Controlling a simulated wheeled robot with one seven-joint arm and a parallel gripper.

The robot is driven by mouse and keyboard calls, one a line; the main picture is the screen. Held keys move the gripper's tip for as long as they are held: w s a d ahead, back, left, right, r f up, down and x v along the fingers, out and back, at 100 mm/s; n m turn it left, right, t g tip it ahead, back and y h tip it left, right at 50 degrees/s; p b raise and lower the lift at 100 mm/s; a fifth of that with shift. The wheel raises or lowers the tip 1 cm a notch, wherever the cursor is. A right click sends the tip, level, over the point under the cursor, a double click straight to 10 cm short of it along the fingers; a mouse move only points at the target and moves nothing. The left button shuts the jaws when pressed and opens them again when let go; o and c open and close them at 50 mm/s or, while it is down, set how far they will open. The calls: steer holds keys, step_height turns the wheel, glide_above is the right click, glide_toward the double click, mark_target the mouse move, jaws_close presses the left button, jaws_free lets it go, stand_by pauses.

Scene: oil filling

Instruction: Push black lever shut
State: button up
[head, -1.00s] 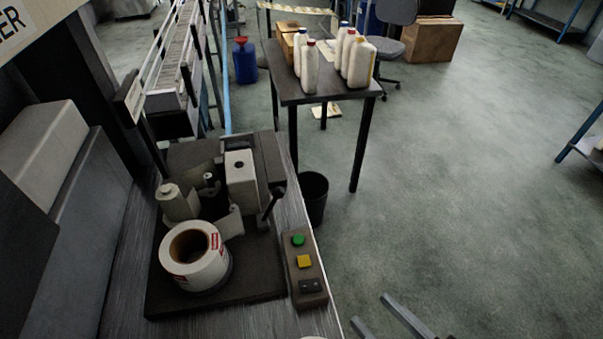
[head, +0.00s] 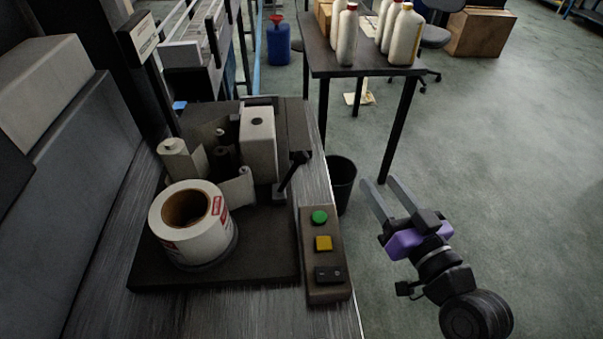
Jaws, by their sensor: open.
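The black lever (head: 292,172) sticks up at a slant from the right side of the label machine, beside its white block (head: 257,145). Its dark knob is at the upper end. My gripper (head: 382,192) is to the right of the lever, out past the bench edge over the floor. Its two grey fingers are apart, with nothing between them, and point up and left in the picture. The gripper and lever do not touch.
A label roll (head: 190,225) sits on the machine's black base. A control box (head: 325,255) with green, yellow and black buttons lies at the bench's right edge. A black bin (head: 342,185) and a table (head: 345,70) with white bottles stand beyond.

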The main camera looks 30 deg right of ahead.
steer(key=w+n+y+b, duration=0.3)
steer(key=w+y+b, duration=0.1)
steer(key=w+y, duration=0.15)
steer(key=n+g+y+b, duration=0.2)
steer(key=n+y, duration=0.5)
steer(key=n, duration=0.1)
glide_toward(301, 155)
steer(key=w+a+f, duration=0.1)
steer(key=w, duration=0.2)
steer(key=shift+m+h, duration=0.25)
steer(key=shift+m, duration=0.05)
steer(key=shift+p+x, duration=0.35)
steer(key=shift+x, duration=3.3)
steer(key=shift+a+f, duration=0.1)
steer(key=shift+a, duration=0.05)
jaws_close()
